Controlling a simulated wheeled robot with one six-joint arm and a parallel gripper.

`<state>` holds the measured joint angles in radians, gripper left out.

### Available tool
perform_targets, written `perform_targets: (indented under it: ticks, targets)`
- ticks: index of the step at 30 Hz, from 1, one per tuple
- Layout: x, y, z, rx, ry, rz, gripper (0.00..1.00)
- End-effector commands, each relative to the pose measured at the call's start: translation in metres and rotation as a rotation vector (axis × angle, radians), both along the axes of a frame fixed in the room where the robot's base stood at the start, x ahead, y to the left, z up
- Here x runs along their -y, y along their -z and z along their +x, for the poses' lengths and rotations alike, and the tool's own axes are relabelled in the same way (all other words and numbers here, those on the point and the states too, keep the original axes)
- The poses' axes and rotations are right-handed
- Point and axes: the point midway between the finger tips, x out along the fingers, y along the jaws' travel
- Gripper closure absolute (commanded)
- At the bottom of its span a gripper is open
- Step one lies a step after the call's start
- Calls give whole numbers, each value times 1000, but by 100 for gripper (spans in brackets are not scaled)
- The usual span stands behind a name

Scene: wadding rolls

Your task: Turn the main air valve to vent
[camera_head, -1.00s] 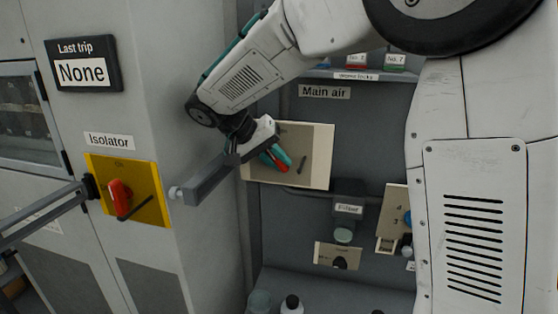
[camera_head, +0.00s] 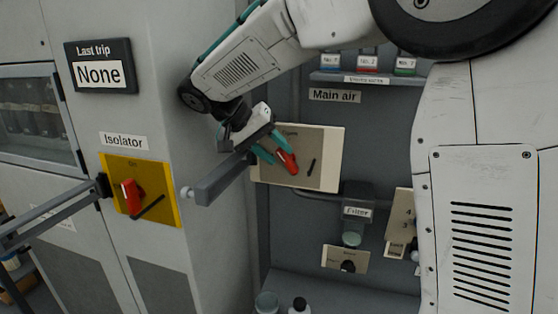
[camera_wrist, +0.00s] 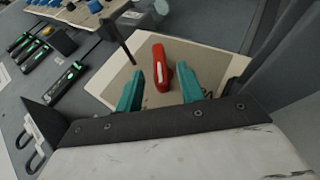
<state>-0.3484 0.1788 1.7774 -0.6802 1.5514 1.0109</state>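The main air valve is a red handle (camera_head: 288,162) on a beige panel (camera_head: 328,160) below the "Main air" label (camera_head: 335,96). The handle sits tilted on the panel, beside a thin black bar (camera_head: 311,168). My gripper (camera_head: 272,148) is at the panel's left part, close to the handle. In the wrist view my gripper (camera_wrist: 161,72) is open, its teal fingers apart with the red handle (camera_wrist: 160,68) between them and a gap on each side. The panel's lettering is partly hidden and too small to read.
A grey bar (camera_head: 222,180) juts out just left of the panel, under my gripper. The yellow isolator plate (camera_head: 168,210) with its red knob (camera_head: 132,196) is further left. The filter (camera_head: 356,212) hangs below the panel. Padlocks (camera_wrist: 38,140) and green-black tools show in the wrist view.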

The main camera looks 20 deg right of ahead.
Motion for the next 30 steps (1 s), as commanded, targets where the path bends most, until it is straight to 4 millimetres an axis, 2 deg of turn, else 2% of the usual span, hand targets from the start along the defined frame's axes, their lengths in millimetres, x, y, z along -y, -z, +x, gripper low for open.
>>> perform_targets:
  ticks: [3,10,30]
  targets:
    - [-5,-12,1,0,8,0,62]
    - [-13,-25,2,4,12,2,62]
    - [-25,-25,1,5,-5,2,62]
